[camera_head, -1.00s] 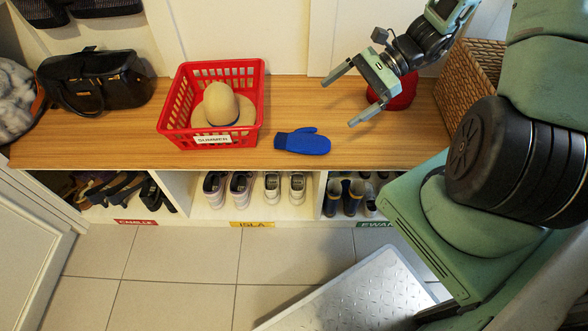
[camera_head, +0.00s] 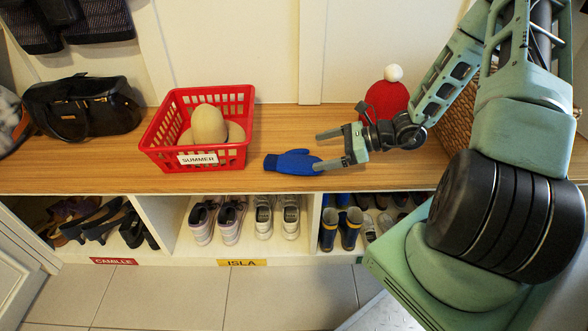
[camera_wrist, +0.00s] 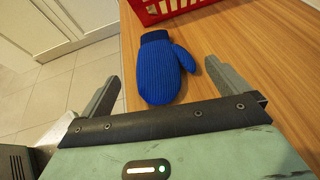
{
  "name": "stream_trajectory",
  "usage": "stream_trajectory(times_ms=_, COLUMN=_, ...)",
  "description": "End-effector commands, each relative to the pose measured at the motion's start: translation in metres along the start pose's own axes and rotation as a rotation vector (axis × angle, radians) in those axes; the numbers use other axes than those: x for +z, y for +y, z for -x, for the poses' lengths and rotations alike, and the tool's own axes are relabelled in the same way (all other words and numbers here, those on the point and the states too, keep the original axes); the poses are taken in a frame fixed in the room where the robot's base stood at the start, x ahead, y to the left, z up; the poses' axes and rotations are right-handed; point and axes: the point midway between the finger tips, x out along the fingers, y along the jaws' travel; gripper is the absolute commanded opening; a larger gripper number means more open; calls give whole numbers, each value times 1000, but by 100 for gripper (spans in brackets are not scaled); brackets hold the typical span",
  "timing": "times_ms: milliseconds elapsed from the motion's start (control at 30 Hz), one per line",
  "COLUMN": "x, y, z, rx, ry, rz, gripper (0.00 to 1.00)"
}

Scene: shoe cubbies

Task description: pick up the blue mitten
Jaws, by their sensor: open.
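The blue mitten (camera_head: 290,162) lies flat on the wooden bench top, just right of the red basket. My gripper (camera_head: 317,150) is open and low over the bench at the mitten's right end. In the head view the near finger overlaps the mitten's tip in the picture. In the wrist view the mitten (camera_wrist: 160,68) lies ahead, between the lines of the two spread fingers, its thumb toward the right finger. Nothing is held between the fingers (camera_wrist: 163,80). I cannot tell whether a finger touches the mitten.
The red basket (camera_head: 203,156) marked SUMMER holds a tan hat (camera_head: 208,125). A red hat with a white pompom (camera_head: 387,98) stands behind my gripper, beside a wicker basket (camera_head: 446,128). A black bag (camera_head: 82,108) sits at left. Shoes fill cubbies below the bench's front edge.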

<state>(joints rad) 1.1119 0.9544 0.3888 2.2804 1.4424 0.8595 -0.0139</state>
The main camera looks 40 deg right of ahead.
Motion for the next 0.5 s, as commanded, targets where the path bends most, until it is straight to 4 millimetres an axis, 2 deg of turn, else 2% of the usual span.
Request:
stream_trajectory(times_ms=100, x=-2, y=0, z=-15, rx=2, ry=0, rz=1, gripper=100)
stream_trajectory(times_ms=267, x=-2, y=0, z=-24, rx=1, ry=0, rz=0, gripper=100)
stream_trajectory(times_ms=500, x=-9, y=0, z=-57, rx=3, ry=-1, rz=2, gripper=100)
